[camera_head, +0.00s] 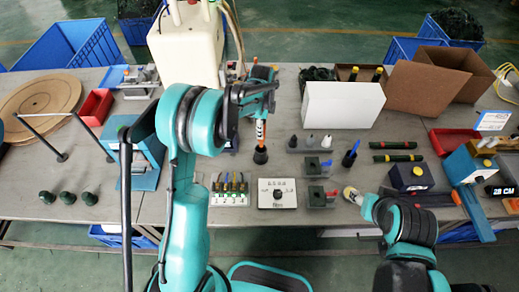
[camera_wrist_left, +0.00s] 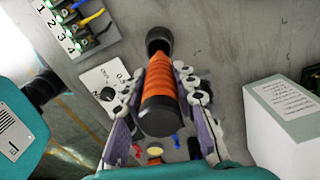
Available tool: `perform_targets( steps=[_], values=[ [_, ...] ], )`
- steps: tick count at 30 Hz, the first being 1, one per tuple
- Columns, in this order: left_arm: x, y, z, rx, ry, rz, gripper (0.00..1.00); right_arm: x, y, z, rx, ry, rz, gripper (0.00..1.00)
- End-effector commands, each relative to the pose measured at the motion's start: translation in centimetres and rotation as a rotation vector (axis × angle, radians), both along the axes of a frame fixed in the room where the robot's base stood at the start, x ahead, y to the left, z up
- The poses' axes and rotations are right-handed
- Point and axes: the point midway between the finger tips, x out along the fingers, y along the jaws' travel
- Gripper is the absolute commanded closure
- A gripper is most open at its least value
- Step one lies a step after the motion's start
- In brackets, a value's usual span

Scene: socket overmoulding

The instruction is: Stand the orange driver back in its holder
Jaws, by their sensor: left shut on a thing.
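The orange driver (camera_head: 260,129) is upright or nearly so in the head view, with its lower end at the black cup-shaped holder (camera_head: 260,156). My left gripper (camera_head: 264,97) is above the holder and shut on the driver. In the left wrist view, the ribbed orange driver (camera_wrist_left: 161,82) with a dark end cap lies between the two fingers of my left gripper (camera_wrist_left: 160,90). The dark holder (camera_wrist_left: 158,37) shows at the driver's far end. I cannot tell how far the driver is inside it.
A white box (camera_head: 343,105) stands to the right. A numbered terminal block (camera_head: 229,190) lies at front left. Bare table surrounds the holder.

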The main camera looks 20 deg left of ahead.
Motion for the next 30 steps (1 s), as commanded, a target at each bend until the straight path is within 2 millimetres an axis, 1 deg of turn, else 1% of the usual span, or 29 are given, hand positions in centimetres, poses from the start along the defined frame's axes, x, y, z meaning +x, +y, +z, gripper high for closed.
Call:
perform_targets(
  steps=[1, 4, 6, 11, 17, 19, 25, 29, 30],
  values=[
    [0.0, 0.0, -1.4, 0.000, 0.000, 0.000, 1.00, 0.0, 0.0, -0.5, 0.000, 0.000, 0.000, 0.52],
    [0.0, 0.0, -3.2, 0.000, 0.000, 0.001, 1.00, 0.0, 0.0, -1.0, 0.000, 0.000, 0.000, 0.52],
    [0.0, 0.1, -4.2, 0.000, 0.000, 0.001, 1.00, 0.0, 0.0, -1.2, 0.000, 0.000, 0.000, 0.52],
    [0.0, 0.1, -5.3, 0.000, 0.000, 0.001, 1.00, 0.0, 0.0, -1.4, 0.000, 0.000, 0.000, 0.52],
    [0.0, 0.1, -8.2, 0.000, 0.000, 0.001, 1.00, 0.0, 0.0, -2.1, 0.000, 0.000, 0.000, 0.52],
    [0.0, 0.1, -8.5, 0.000, 0.000, 0.001, 1.00, 0.0, 0.0, -2.1, 0.000, 0.000, 0.000, 0.52],
    [-0.1, 0.1, -8.4, 0.000, 0.000, 0.001, 1.00, 0.0, 0.0, -2.0, 0.000, 0.000, 0.000, 0.52],
    [-0.1, 0.1, -8.9, 0.000, 0.000, 0.001, 1.00, 0.0, 0.0, -2.5, 0.000, 0.000, 0.000, 0.52],
    [-0.1, 0.1, -8.9, 0.000, 0.000, 0.001, 0.67, 0.0, 0.0, -2.4, 0.000, 0.000, 0.000, 0.52]
  ],
)
